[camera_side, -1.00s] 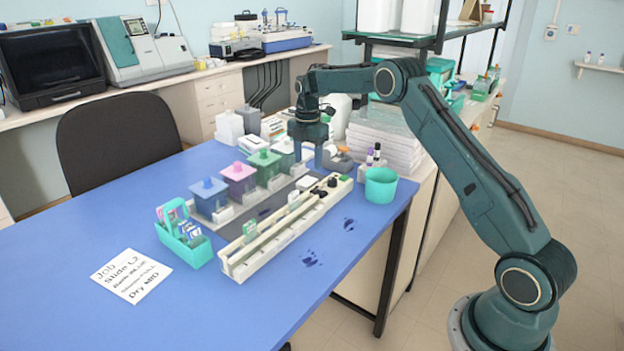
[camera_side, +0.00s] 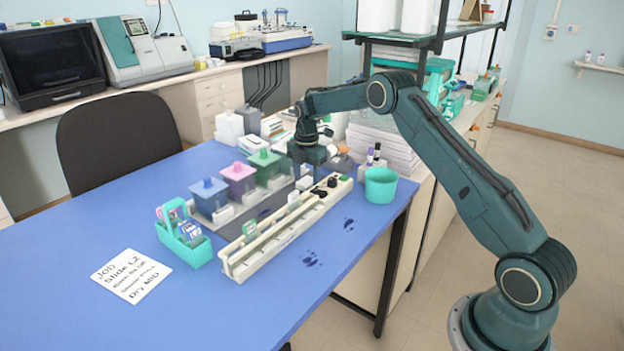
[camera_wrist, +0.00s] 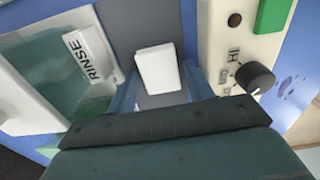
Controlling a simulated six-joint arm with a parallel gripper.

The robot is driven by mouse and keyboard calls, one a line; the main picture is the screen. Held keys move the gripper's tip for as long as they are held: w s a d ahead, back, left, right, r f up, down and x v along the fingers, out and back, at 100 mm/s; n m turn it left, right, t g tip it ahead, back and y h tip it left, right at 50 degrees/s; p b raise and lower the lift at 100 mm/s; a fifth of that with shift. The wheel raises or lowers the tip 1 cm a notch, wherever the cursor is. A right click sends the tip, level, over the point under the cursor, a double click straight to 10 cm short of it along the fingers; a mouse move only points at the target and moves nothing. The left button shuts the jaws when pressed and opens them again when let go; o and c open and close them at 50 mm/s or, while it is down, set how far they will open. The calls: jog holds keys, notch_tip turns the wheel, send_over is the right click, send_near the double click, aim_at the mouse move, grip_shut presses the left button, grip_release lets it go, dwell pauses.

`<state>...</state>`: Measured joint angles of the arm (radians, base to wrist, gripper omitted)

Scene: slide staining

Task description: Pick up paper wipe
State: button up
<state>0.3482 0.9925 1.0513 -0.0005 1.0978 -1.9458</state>
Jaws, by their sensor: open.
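A small white block-like piece, which I take to be the paper wipe (camera_wrist: 157,70), stands out in the middle of the wrist view on a grey surface. My gripper (camera_wrist: 160,88) has its two blue fingers apart, one on each side of the wipe. I cannot tell whether either finger touches it. In the side view my gripper (camera_side: 304,172) points down, low between the row of staining jars and the long white strip unit. The wipe is hard to make out there.
A RINSE-labelled jar (camera_wrist: 90,55) is close on the left in the wrist view. The white unit with a black knob (camera_wrist: 255,77) is close on the right. A teal cup (camera_side: 380,186) and a green slide basket (camera_side: 184,240) stand farther off.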

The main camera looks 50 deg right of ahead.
aim_at(307, 181)
jog(key=shift+f, duration=0.15)
dwell(0.3)
jog(key=c, duration=0.7)
jog(key=shift+c, duration=0.2)
notch_tip(307, 181, up, 20)
dwell(0.4)
dwell(0.5)
